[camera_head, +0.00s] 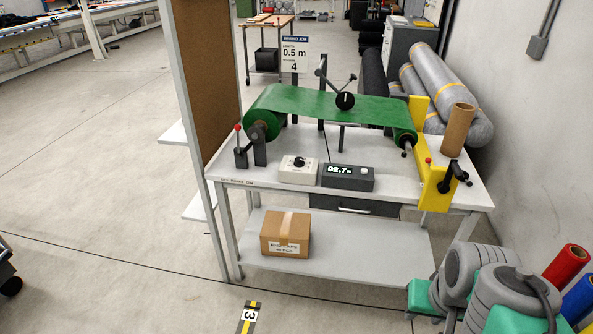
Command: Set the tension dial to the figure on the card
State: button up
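The tension dial looks to be the round black-and-white knob on a small white box (298,169) on the front of the table; its setting is too small to read. The card (294,53) stands on a post behind the green roll; it reads "0.5 m" and, lower down, "4" under a small word I cannot read clearly. A dark grey counter box (347,178) to the right of the dial box shows about "02.7".
Green sheet (320,103) spans two rollers on the white table (405,182). A red-knobbed lever (239,145) stands left of the dial box. A yellow bracket (432,185) with a crank and a cardboard tube (458,130) are at the right.

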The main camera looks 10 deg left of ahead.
aim_at(299, 161)
jog(key=u, duration=0.8)
jog(key=i, duration=1.35)
jog(key=u, duration=2)
